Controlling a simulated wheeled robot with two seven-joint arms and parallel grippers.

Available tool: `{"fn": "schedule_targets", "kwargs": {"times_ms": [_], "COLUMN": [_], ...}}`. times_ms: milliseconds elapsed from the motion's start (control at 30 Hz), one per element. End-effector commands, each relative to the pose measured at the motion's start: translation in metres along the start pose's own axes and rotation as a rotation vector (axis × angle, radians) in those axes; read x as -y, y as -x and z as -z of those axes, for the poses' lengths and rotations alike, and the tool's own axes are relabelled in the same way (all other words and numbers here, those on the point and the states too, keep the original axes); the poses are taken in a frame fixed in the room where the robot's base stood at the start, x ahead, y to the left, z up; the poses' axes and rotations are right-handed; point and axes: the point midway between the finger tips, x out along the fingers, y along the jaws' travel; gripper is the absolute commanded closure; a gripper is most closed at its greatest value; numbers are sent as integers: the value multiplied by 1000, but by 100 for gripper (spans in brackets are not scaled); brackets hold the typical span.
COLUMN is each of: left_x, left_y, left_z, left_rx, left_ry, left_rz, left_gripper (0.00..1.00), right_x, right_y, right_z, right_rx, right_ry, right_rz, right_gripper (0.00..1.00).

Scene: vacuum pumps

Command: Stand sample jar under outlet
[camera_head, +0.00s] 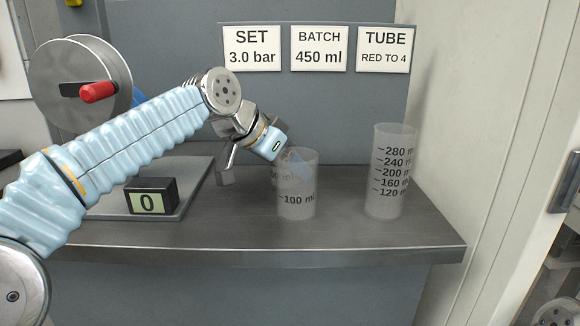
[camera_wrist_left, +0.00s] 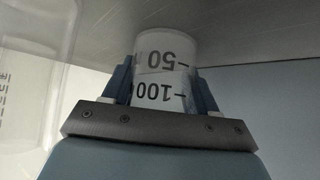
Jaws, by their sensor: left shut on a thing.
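A clear, short jar (camera_head: 297,200) with a 100 ml mark stands upright at the middle of the bench. I cannot tell whether its base touches the bench. My left gripper (camera_head: 294,161) reaches in from the left and is shut on this jar near its upper part. In the left wrist view the jar (camera_wrist_left: 166,58) sits between both fingers (camera_wrist_left: 160,92), its marks upside down. A grey metal piece (camera_head: 226,166) slants down just left of the jar; it may be the outlet, but my wrist partly hides it. My right gripper is out of view.
A taller clear beaker (camera_head: 389,176) stands to the right; it also shows in the left wrist view (camera_wrist_left: 28,75). A flat metal plate (camera_head: 183,190) and a display reading 0 (camera_head: 150,197) are left. A reel with a red handle (camera_head: 97,92) stands behind. The bench front (camera_head: 370,236) is clear.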

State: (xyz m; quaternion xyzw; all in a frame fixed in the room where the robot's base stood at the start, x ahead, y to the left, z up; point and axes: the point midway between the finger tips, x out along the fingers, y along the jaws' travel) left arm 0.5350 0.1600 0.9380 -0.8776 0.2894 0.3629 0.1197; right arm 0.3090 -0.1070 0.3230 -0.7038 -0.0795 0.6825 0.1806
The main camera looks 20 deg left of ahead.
Motion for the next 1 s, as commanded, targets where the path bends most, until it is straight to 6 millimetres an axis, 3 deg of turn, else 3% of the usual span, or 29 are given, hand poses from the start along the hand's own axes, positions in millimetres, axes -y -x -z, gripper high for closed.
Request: {"fn": "schedule_targets", "kwargs": {"times_ms": [233, 267, 433, 767, 867, 1000], "left_x": [0, 0, 0, 0, 0, 1], "left_y": [-2, -2, -2, 3, 15, 47], "left_z": [-2, -2, -1, 3, 2, 2], "left_rx": [0, 0, 0, 0, -2, -3], "left_ry": [0, 0, 0, 0, 0, 1], "left_rz": [0, 0, 0, 0, 1, 3], "left_gripper": [78, 41, 17, 17, 17, 17], "right_x": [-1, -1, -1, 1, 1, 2], "right_y": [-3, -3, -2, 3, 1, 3], "right_z": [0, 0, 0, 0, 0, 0], "right_rx": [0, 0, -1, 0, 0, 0], "right_ry": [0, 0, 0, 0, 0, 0], "right_rz": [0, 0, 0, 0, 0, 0], "right_gripper": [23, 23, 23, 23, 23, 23]}}
